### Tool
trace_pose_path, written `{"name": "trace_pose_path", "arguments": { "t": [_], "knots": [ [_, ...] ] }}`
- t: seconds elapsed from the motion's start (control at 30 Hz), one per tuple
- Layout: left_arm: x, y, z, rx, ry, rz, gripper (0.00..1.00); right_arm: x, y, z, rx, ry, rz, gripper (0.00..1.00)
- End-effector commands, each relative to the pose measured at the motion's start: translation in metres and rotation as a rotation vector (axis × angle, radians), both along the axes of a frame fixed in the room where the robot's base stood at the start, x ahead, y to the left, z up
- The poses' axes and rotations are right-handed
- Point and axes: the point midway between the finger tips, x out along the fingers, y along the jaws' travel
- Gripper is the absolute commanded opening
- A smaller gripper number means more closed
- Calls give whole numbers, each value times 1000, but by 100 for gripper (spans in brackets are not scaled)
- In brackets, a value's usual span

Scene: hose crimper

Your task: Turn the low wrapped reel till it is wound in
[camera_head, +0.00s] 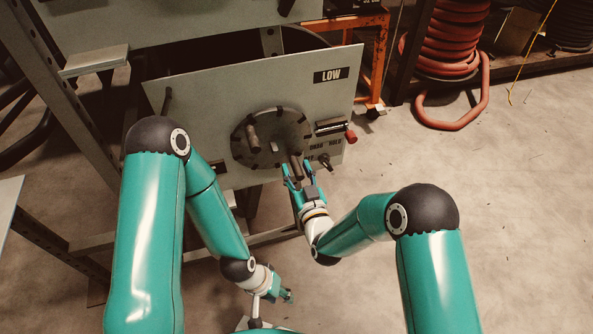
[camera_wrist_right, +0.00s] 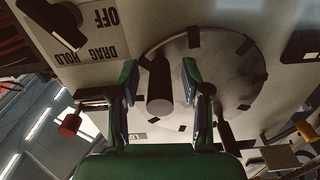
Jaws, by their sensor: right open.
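The grey panel marked LOW (camera_head: 210,100) carries a dark round disc (camera_head: 285,122) with dark peg handles standing out from it. My right gripper (camera_head: 298,172) is at the disc's lower right edge, with its fingers open. One peg handle (camera_wrist_right: 160,88) stands between the two fingers in the right wrist view, with gaps beside it. Another handle (camera_head: 252,136) is at the disc's upper left. My left gripper (camera_head: 286,296) is low in the head view, away from the panel; its finger state is unclear. The wrapped reel behind the panel is largely hidden.
A red-tipped lever (camera_head: 350,136) sits right of the disc, above a small dark knob (camera_head: 324,161) by the DRAG, HOLD and OFF lettering. An orange frame (camera_head: 379,60) and coiled red hose (camera_head: 441,45) stand right. The concrete floor at right is clear.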

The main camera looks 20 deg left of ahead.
Motion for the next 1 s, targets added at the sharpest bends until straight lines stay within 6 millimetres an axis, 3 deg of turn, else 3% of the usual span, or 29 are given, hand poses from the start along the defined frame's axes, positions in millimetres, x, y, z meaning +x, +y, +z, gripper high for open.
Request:
{"name": "trace_pose_path", "arguments": {
  "t": [0.2,0.5,0.83,1.0],
  "knots": [
    [0,0,0,0,0,0,40,0,0,0,0,0,0,47],
    [0,0,0,0,0,0,40,0,0,0,0,0,0,0],
    [0,0,-1,0,0,0,40,0,0,0,-2,-1,2,0],
    [0,0,-8,0,0,0,40,-2,10,0,-25,-19,23,0]
  ]
}}
